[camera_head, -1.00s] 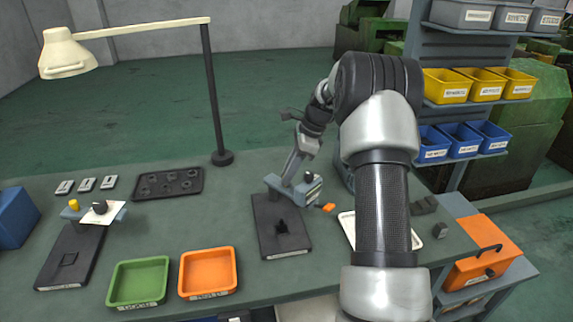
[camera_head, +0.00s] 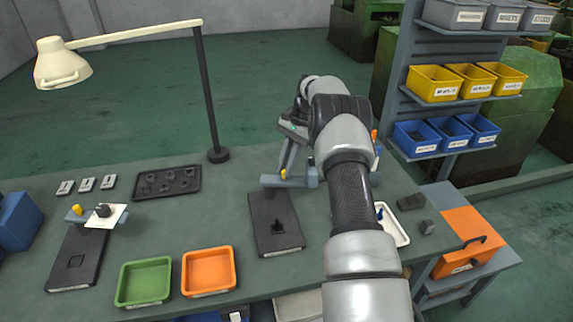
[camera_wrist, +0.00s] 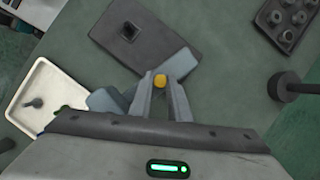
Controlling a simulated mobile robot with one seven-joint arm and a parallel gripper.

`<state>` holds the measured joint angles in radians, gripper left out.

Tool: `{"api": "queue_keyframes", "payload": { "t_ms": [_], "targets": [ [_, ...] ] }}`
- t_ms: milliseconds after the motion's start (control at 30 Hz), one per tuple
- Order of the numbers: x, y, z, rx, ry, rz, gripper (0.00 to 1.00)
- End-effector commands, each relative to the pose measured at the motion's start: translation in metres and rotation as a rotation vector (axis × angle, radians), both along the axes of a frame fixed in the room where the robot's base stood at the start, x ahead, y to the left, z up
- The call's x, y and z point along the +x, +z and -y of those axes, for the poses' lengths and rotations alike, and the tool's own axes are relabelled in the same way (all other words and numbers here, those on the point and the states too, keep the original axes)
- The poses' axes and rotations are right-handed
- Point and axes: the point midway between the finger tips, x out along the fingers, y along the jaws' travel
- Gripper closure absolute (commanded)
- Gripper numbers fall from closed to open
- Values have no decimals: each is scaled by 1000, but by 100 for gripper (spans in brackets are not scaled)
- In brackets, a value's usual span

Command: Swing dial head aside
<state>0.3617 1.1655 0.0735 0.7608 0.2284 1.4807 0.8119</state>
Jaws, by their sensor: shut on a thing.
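The middle fixture has a black base plate (camera_head: 262,238) with a small dark part (camera_head: 277,227) standing on it. A blue-grey swinging head (camera_head: 309,174) lies across the plate's far end. In the wrist view the head's bar (camera_wrist: 104,100) shows on both sides of my fingers. My gripper (camera_head: 284,171) is over this head, its fingers shut on a yellow knob (camera_wrist: 160,81). The base plate also shows in the wrist view (camera_wrist: 150,52), beyond the fingers. The dial's face cannot be made out.
A similar fixture (camera_head: 75,262) with a white card stands at the left. Green (camera_head: 145,281) and orange (camera_head: 208,270) bins stand at the front. A dark parts tray (camera_head: 166,182) and lamp post (camera_head: 217,155) are behind. A white tray (camera_wrist: 40,95) lies beside the fixture.

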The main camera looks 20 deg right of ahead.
Motion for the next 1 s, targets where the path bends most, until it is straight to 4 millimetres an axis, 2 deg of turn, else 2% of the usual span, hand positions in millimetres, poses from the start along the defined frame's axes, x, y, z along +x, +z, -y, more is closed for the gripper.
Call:
{"api": "queue_keyframes", "payload": {
  "t_ms": [500,533,633,1000],
  "targets": [
    [2,2,1,-2,19,6,100],
    [2,2,1,-2,19,6,80],
    [2,1,1,-1,19,4,65],
    [3,5,3,-2,18,4,65]
  ]
}}
